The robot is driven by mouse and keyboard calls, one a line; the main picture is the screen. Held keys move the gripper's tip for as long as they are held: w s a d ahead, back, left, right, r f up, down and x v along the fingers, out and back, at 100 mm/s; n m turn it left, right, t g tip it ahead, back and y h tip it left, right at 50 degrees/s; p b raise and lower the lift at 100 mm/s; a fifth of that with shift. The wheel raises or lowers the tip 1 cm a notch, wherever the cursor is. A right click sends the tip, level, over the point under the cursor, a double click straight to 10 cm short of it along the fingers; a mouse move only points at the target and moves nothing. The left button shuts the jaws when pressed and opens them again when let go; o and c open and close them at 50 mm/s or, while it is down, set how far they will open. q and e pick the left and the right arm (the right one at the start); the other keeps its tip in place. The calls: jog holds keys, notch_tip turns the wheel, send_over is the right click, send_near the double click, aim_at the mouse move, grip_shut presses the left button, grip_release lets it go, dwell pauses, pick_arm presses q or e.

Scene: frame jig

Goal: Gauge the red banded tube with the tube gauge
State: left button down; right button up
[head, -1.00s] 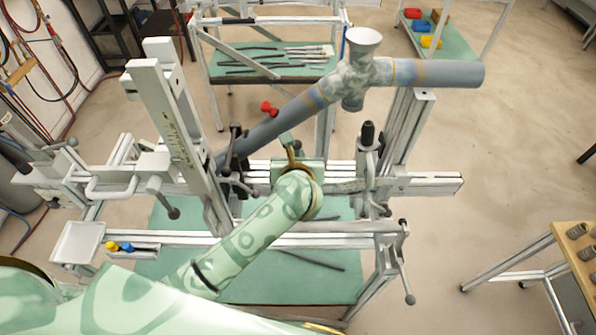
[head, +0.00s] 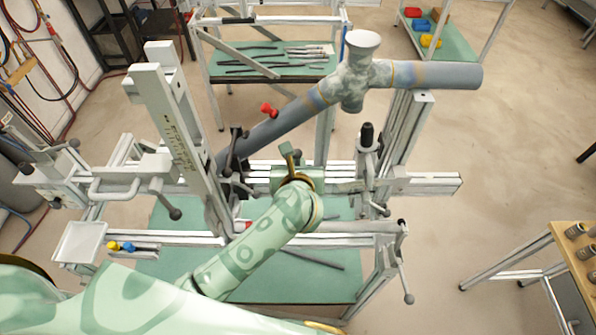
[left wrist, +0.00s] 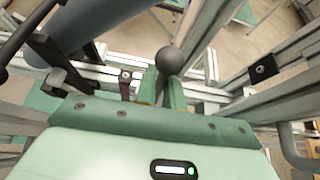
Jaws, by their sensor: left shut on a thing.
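My left gripper (head: 287,152) is over the middle of the jig, below the blue-grey tube. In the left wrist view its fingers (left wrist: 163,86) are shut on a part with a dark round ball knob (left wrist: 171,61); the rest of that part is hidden. The blue-grey tube (head: 285,119) runs slanted through the jig, with blue and tan bands near a mottled joint (head: 353,80). A small red waisted piece (head: 269,110) shows beside the tube. I cannot make out a red banded tube or identify the tube gauge. My right gripper is not in view.
Jig rails (head: 430,183), a tall upright (head: 165,120) and ball-ended levers (head: 175,213) stand close around my left arm. A wooden-topped table (head: 565,255) with several short tubes is at the right. A bench with rods (head: 275,72) is behind.

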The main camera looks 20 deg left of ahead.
pick_arm(q)
jog(key=shift+s+d, duration=0.15)
jog(key=shift+s, duration=0.35)
jog(key=shift+s+d, duration=0.15)
jog(key=shift+s, duration=0.35)
jog(key=shift+s, duration=0.1)
jog(key=shift+s+d+f, duration=0.1)
jog(key=shift+s+d, duration=0.05)
jog(key=shift+s, duration=0.35)
jog(key=shift+s+d+f, duration=0.1)
jog(key=shift+s+d, duration=0.05)
jog(key=shift+s, duration=0.3)
jog(key=shift+f, duration=0.1)
jog(key=shift+s+d+f, duration=0.15)
jog(key=shift+s, duration=0.35)
jog(key=shift+s+d+f, duration=0.15)
jog(key=shift+s, duration=0.3)
jog(key=shift+s+f, duration=0.1)
